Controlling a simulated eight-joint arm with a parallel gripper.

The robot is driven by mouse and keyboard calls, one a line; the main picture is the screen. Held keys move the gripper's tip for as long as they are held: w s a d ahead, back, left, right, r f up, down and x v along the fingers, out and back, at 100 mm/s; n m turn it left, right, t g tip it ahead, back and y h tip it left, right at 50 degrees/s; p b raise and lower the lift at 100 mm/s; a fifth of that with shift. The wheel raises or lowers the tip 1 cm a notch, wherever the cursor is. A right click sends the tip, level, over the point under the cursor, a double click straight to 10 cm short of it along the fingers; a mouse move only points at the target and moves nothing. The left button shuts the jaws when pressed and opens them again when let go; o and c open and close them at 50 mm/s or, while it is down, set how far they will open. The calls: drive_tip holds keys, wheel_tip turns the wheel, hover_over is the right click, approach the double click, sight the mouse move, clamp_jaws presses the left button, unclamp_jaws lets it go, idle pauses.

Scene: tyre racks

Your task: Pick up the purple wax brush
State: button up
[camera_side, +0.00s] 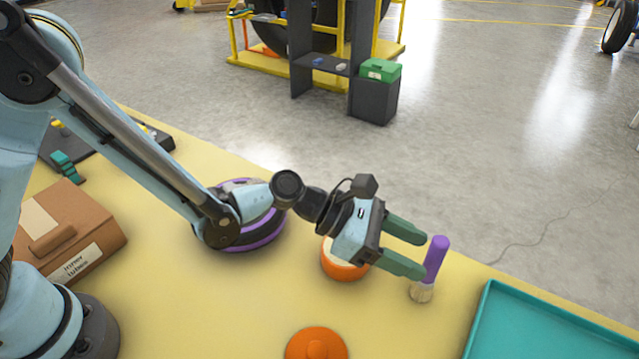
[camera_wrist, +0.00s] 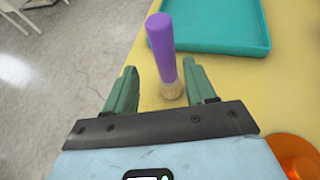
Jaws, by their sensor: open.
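The purple wax brush (camera_side: 435,260) stands on the yellow table with its pale bristles down and its purple handle up, leaning slightly in the side view. My gripper (camera_side: 424,255) is open, with its two green fingers pointing at the brush. In the wrist view the brush (camera_wrist: 163,50) rises just beyond and between the fingertips of my gripper (camera_wrist: 162,82). The fingers are not closed on it. I cannot tell whether either fingertip touches it.
A teal tray (camera_side: 485,318) lies right of the brush. An orange-and-white round container (camera_side: 345,270) is under my gripper, and an orange lid-like object (camera_side: 317,345) is nearer the front. A purple-and-dark ring (camera_side: 262,233) and a cardboard box (camera_side: 75,235) lie left. The table's far edge is close behind the brush.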

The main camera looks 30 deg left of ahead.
hover_over(431, 295)
drive_tip(key=shift+w+d+f, duration=0.1)
drive_tip(key=shift+w+f, duration=0.1)
drive_tip(key=shift+f, duration=0.75)
clamp_jaws()
drive_tip(key=shift+r, duration=0.2)
